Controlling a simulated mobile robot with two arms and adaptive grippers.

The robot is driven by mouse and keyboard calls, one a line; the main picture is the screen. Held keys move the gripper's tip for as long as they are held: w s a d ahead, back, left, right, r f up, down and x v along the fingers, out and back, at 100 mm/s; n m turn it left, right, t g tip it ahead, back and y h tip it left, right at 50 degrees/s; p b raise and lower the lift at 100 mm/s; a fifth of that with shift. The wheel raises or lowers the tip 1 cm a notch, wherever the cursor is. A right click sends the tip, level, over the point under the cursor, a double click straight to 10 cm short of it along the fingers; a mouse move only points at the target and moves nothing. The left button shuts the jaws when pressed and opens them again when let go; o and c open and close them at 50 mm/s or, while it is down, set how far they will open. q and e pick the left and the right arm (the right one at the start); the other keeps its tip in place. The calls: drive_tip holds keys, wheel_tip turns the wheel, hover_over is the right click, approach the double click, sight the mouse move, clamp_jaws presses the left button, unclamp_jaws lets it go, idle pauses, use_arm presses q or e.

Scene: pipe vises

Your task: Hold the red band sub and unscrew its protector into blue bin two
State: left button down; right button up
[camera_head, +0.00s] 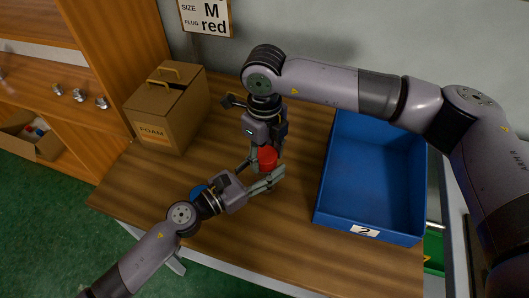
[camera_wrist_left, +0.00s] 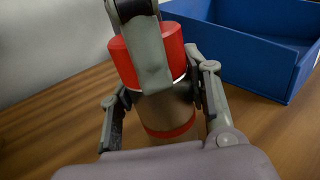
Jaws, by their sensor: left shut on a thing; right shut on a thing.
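The red band sub (camera_wrist_left: 165,110) stands upright on the table, a dull cylinder with a red band low on its body. Its red protector (camera_head: 267,158) sits on top, and a thin pale line shows under it in the left wrist view (camera_wrist_left: 175,50). My left gripper (camera_head: 268,180) is shut on the sub's body from the side. My right gripper (camera_head: 265,150) comes from above and is shut on the protector; one finger covers its front in the wrist view. Blue bin two (camera_head: 335,222), labelled 2, stands right of the sub and looks empty.
A brown FOAM box (camera_head: 165,115) stands at the back left of the wooden table (camera_head: 300,245). A blue object (camera_head: 198,190) is partly hidden behind my left arm. A sign (camera_head: 206,17) on the wall reads size M, plug red. Wooden shelves (camera_head: 60,60) stand at left.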

sight(264, 153)
drive_tip(key=shift+r, duration=0.15)
drive_tip(key=shift+r, duration=1)
drive_tip(key=shift+r, duration=2)
use_arm(q)
drive_tip(key=c, duration=0.8)
unclamp_jaws()
drive_tip(key=shift+o, duration=0.2)
drive_tip(key=v, duration=1.2)
drive_tip(key=shift+a, duration=0.1)
